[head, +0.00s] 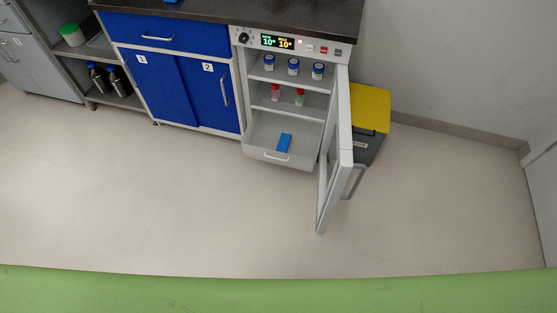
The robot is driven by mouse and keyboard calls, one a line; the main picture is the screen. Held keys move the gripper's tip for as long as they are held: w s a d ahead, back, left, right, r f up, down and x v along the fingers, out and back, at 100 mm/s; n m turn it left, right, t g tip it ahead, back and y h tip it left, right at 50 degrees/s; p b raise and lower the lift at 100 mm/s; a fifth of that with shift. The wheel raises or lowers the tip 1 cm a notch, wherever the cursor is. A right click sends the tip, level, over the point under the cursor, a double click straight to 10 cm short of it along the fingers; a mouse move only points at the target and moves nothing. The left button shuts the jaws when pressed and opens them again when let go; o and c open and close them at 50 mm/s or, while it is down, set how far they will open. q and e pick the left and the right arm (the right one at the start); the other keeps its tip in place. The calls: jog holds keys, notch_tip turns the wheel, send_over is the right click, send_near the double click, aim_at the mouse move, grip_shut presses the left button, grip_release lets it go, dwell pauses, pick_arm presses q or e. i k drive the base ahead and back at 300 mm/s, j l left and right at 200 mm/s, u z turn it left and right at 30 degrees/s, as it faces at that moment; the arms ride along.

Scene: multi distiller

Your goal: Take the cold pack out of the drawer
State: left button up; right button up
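The cold pack is a small blue block (284,143) lying in the drawer. The drawer (262,151) is the grey-white bottom drawer of a small fridge, and it is pulled out, with a handle on its front. The fridge door (338,150) stands open to the right of the drawer. Neither of my grippers shows in the head view.
Shelves above the drawer hold several blue-capped jars (293,67) and red-topped vials (299,97). A bin with a yellow lid (370,107) stands behind the door. Blue cabinets (180,90) are on the left. The floor (170,210) in front is clear. A green surface (280,293) crosses the bottom.

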aim_at(284, 141)
jog(key=i+j+z, duration=0.35)
jog(key=j, duration=0.25)
jog(key=i+j+z, duration=0.2)
jog(key=i+j, duration=0.05)
jog(key=j, duration=0.1)
